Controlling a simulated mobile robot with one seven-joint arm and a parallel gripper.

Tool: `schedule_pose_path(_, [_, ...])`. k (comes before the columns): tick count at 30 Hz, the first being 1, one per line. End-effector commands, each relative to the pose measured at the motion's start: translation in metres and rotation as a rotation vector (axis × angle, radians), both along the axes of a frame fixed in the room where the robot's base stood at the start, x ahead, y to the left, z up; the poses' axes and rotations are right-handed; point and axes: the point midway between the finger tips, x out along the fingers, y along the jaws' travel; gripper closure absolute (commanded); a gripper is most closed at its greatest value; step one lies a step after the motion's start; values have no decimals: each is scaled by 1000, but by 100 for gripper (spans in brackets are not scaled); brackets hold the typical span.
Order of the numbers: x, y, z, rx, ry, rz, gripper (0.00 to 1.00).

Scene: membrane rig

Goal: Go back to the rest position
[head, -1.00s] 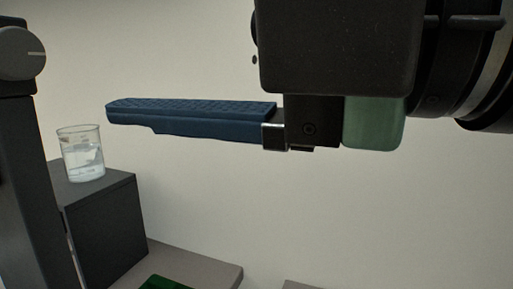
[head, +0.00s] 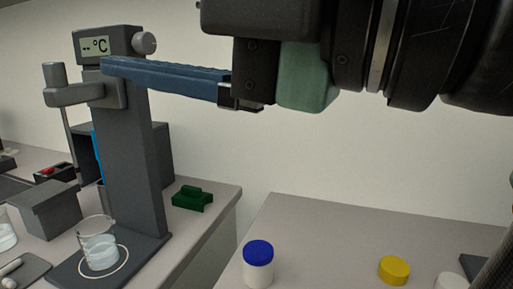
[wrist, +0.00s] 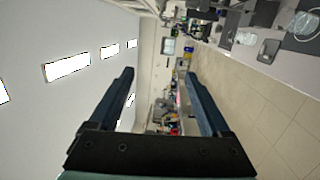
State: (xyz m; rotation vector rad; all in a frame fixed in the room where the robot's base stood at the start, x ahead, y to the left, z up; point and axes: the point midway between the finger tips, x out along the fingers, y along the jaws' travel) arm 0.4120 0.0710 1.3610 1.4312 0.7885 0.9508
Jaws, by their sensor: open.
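My gripper (head: 104,66) is raised at the top of the head view, with its dark blue ridged finger pointing left. That finger overlaps the grey stand in the picture, and I cannot tell how far apart they are. In the wrist view both blue fingers of my gripper (wrist: 159,75) are spread wide with nothing between them. The gripper is open and empty. No marker of a rest position shows.
A grey stand (head: 131,165) with a °C display holds a beaker (head: 98,245) on its base. A green block (head: 192,198) lies behind. A blue-capped bottle (head: 258,266) and yellow cap (head: 394,269) are on the right bench (head: 325,235); a gap separates the benches.

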Motion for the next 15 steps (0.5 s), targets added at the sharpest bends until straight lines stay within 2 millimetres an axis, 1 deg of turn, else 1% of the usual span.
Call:
schedule_pose_path(1, [9,2,-1,56,45,-29,19])
schedule_pose_path(4, [28,0,0,190,135,-98,19])
schedule_pose_path(8, [53,-6,0,410,250,-189,19])
schedule_pose_path(9, [60,-10,0,491,283,-216,19])
schedule_pose_path(12, [72,-21,-2,716,351,-272,19])
schedule_pose_path(15, [74,-35,-4,938,385,-299,19])
